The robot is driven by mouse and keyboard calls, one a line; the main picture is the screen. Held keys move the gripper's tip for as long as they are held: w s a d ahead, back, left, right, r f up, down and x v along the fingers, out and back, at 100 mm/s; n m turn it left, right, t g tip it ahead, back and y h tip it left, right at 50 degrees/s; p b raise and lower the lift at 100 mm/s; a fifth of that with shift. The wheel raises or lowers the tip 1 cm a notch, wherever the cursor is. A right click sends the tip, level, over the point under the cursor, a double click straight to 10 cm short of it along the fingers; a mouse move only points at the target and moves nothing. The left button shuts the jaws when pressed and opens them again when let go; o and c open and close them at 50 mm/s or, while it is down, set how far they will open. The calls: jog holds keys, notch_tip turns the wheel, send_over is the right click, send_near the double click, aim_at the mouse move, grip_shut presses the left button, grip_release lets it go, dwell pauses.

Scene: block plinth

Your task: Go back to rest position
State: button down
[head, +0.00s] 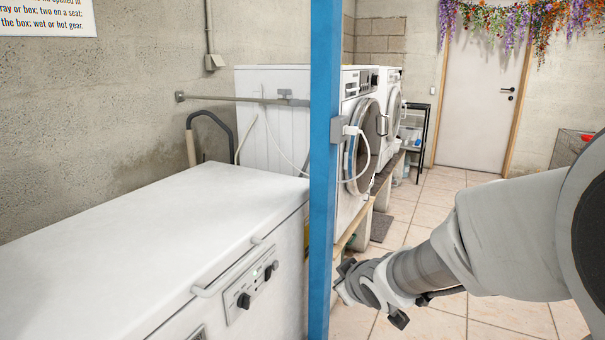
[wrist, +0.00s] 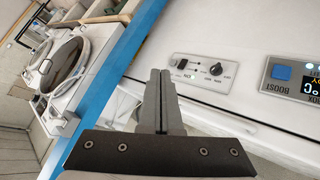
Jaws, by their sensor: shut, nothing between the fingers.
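My gripper (wrist: 161,88) is shut and empty in the wrist view, its two fingers together. It is in front of a white machine's front panel, apart from it as far as I can tell. In the head view my arm reaches in from the right, and the gripper end (head: 344,283) is low, just right of the blue post (head: 324,170). The post partly hides what lies behind it, and the fingertips are hard to make out there.
A white chest-like appliance (head: 150,240) with knobs and a handle fills the lower left. White front-loading machines (head: 275,115) stand on a raised plinth behind the post. A closed door (head: 482,95) is at the back. Tiled floor (head: 430,200) is clear before it.

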jog(key=s+d+r+m+g+h+p, duration=0.1)
jog(key=s+d+r+m+g, duration=0.25)
jog(key=s, duration=0.95)
jog(key=s+d+r+m+g+h+p, duration=0.15)
jog(key=s+r+m, duration=0.4)
jog(key=s, duration=0.65)
notch_tip(320, 180, up, 24)
jog(key=p, duration=2.2)
jog(key=shift+d+n+t+p, duration=0.4)
jog(key=shift+w+a+f+y, duration=0.1)
jog(key=shift+a+y, duration=0.05)
jog(key=shift+y, duration=0.1)
